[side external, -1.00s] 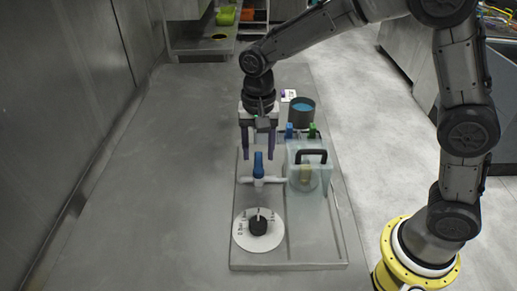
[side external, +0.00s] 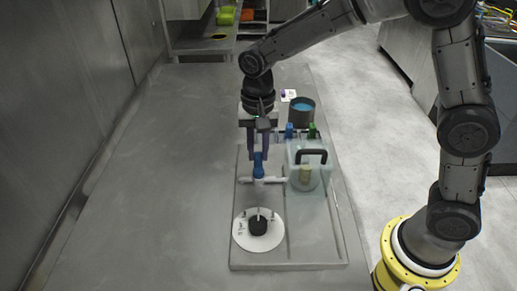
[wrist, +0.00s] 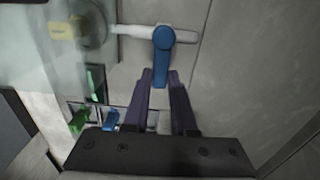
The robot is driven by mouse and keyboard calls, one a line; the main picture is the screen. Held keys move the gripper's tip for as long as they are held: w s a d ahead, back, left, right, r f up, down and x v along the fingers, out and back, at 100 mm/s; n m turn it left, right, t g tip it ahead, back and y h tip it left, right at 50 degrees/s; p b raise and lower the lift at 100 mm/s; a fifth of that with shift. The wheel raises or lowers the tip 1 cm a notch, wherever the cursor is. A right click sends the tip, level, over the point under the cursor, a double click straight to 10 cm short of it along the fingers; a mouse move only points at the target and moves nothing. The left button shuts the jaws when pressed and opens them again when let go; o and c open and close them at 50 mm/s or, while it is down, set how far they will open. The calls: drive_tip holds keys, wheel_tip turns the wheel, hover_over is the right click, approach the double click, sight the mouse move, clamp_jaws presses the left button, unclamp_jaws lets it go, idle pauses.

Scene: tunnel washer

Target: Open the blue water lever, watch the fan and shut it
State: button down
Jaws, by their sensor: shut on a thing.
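The blue water lever (side external: 258,168) stands on a white pipe (side external: 262,181) on the grey board. My gripper (side external: 258,154) points down and is shut on the lever's handle. In the wrist view the lever (wrist: 163,40) runs from its round pivot on the pipe down between the two purple fingers of my gripper (wrist: 161,79). The pipe leads to a clear box (side external: 312,178) with a black handle. Inside the box are a yellow block (side external: 306,174) and a pale round part, seen dimly through the wall. I cannot tell whether that round part is the fan or whether it turns.
A white disc (side external: 247,238) with a black knob lies in front of the lever. Behind the box stand a blue lever-like piece (side external: 289,131), a green one (side external: 312,131) and a dark pot (side external: 301,112) of blue liquid. The table left of the board is clear.

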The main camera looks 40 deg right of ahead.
drive_tip(key=n, duration=0.2)
drive_tip(key=w+a+n, duration=0.1)
drive_tip(key=n, duration=0.1)
drive_tip(key=shift+a, duration=0.2)
drive_tip(key=n, duration=0.1)
drive_tip(key=a+n, duration=0.1)
drive_tip(key=n, duration=0.2)
drive_tip(key=shift+w+a+n, duration=0.15)
drive_tip(key=shift+a+n, duration=0.15)
drive_tip(key=shift+a, duration=0.05)
drive_tip(key=n, duration=0.1)
drive_tip(key=a+n, duration=0.1)
drive_tip(key=n, duration=0.1)
drive_tip(key=shift+a+n, duration=0.25)
drive_tip(key=shift+n, duration=0.05)
drive_tip(key=shift+s+a+n, duration=0.25)
drive_tip(key=shift+a+n, duration=0.15)
drive_tip(key=shift+n, duration=0.65)
drive_tip(key=shift+s+a+n, duration=0.2)
drive_tip(key=shift+a+n, duration=0.15)
drive_tip(key=shift+n, duration=0.7)
drive_tip(key=shift+r, duration=0.1)
drive_tip(key=c, duration=0.7)
unclamp_jaws()
